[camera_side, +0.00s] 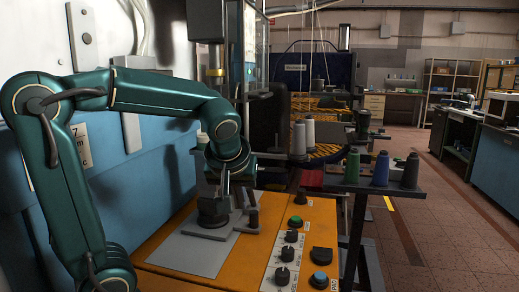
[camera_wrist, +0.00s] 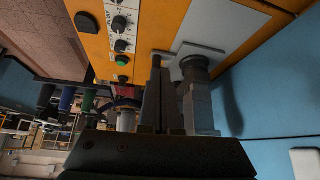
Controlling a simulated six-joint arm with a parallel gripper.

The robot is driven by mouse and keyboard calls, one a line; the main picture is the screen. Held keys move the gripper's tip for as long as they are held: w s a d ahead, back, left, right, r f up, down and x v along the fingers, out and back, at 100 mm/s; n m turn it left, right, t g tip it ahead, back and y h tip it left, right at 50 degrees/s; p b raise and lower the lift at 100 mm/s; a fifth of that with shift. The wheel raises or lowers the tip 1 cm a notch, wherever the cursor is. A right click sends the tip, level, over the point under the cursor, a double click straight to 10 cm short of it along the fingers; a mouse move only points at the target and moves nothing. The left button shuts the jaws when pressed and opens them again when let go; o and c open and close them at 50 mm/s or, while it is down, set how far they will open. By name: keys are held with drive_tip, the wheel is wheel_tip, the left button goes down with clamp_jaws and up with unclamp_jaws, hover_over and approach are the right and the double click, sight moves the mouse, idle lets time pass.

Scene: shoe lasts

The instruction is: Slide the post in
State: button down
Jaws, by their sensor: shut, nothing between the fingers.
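My gripper (camera_wrist: 158,78) is shut and empty, its dark fingers together in the wrist view. In the side view my gripper (camera_side: 239,193) hangs low over the orange worktop, close to a grey upright fixture. This fixture (camera_side: 208,182) stands on a dark round base (camera_side: 212,216); in the wrist view the fixture (camera_wrist: 200,107) is just right of the fingers. A short dark post (camera_side: 253,218) stands upright on a grey plate beside the fixture. In the wrist view the fingers hide much of this area. I cannot tell whether the fingers touch the post.
A flat grey plate (camera_side: 190,252) lies on the orange worktop (camera_side: 250,266). Knobs and a green button (camera_side: 296,220) are at its right. A stand with thread spools (camera_side: 381,169) is further right. A blue cabinet wall (camera_side: 160,165) is close on the left.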

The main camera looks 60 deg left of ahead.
drive_tip(key=w+a+f+n+g, duration=0.1)
drive_tip(key=w+a+f+n, duration=0.1)
drive_tip(key=a+f+n, duration=0.1)
drive_tip(key=w+a+f+n+g+y, duration=0.1)
drive_tip(key=w+a+f+n, duration=0.2)
drive_tip(key=f+n, duration=0.3)
drive_tip(key=w+a+f+n+g, duration=0.1)
drive_tip(key=w+a+f+n, duration=0.1)
drive_tip(key=a+f+n, duration=0.2)
drive_tip(key=shift+w+a+f+n+y, duration=0.2)
drive_tip(key=shift+w+n+y, duration=0.2)
drive_tip(key=shift+n, duration=0.6)
drive_tip(key=shift+w+a+r, duration=0.2)
drive_tip(key=shift+w+a, duration=0.4)
drive_tip(key=shift+w, duration=0.15)
drive_tip(key=shift+w+a, duration=0.6)
drive_tip(key=shift+w, duration=0.1)
drive_tip(key=shift+w+a, duration=1.35)
drive_tip(key=shift+a, duration=0.1)
drive_tip(key=shift+d, duration=0.1)
